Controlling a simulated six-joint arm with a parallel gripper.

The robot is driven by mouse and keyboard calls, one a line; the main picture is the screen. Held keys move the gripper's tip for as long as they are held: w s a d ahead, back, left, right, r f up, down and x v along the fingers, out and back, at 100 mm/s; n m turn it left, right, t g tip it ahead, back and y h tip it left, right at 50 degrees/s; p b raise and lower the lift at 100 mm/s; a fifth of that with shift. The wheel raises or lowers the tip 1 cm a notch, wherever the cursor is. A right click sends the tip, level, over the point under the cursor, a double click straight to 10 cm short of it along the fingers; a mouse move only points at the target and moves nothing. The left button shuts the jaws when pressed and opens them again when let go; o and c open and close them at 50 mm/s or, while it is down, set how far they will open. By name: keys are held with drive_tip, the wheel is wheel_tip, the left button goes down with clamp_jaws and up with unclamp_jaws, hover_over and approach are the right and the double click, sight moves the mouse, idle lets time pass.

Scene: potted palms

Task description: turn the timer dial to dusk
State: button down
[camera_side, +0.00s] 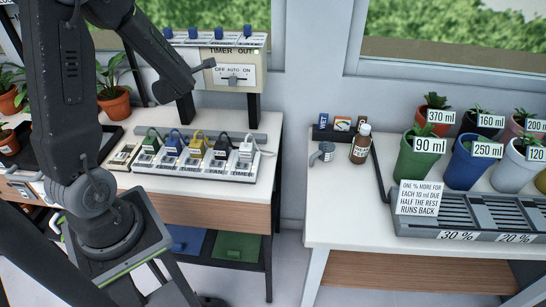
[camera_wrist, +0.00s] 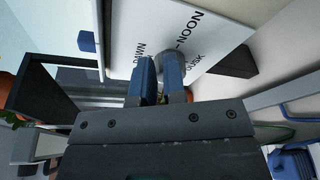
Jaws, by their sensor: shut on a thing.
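In the wrist view, the white timer face (camera_wrist: 200,22) carries the words DAWN, NOON and DUSK. The grey timer dial (camera_wrist: 157,54) sits among these words. My gripper (camera_wrist: 158,68) has its two blue fingers closed on the dial. The dial's pointer is covered, so I cannot tell which word it points at.
A row of plugs with coloured cords (camera_side: 198,152) lies on the left bench below the timer. Potted plants (camera_side: 114,104) stand at the left. The right bench holds more pots, a brown bottle (camera_side: 361,146) and a grey slatted tray (camera_side: 465,235). A gap separates the benches.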

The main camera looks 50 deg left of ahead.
drive_tip(key=shift+w+a+r, duration=0.15)
drive_tip(key=shift+r, duration=0.25)
drive_tip(key=shift+w+a+r, duration=0.1)
drive_tip(key=shift+w+r, duration=0.05)
drive_tip(key=shift+r, duration=0.2)
drive_tip(key=s+v, duration=0.1)
drive_tip(key=v, duration=0.5)
drive_tip(key=shift+a+f, duration=0.25)
drive_tip(key=shift+f, duration=0.35)
drive_tip(key=w+a+f, duration=0.2)
drive_tip(key=w+a, duration=0.1)
drive_tip(key=w, duration=0.2)
drive_tip(key=shift+a+f, duration=0.25)
drive_tip(key=shift+a, duration=0.05)
drive_tip(key=shift+s, duration=0.1)
idle(0.3)
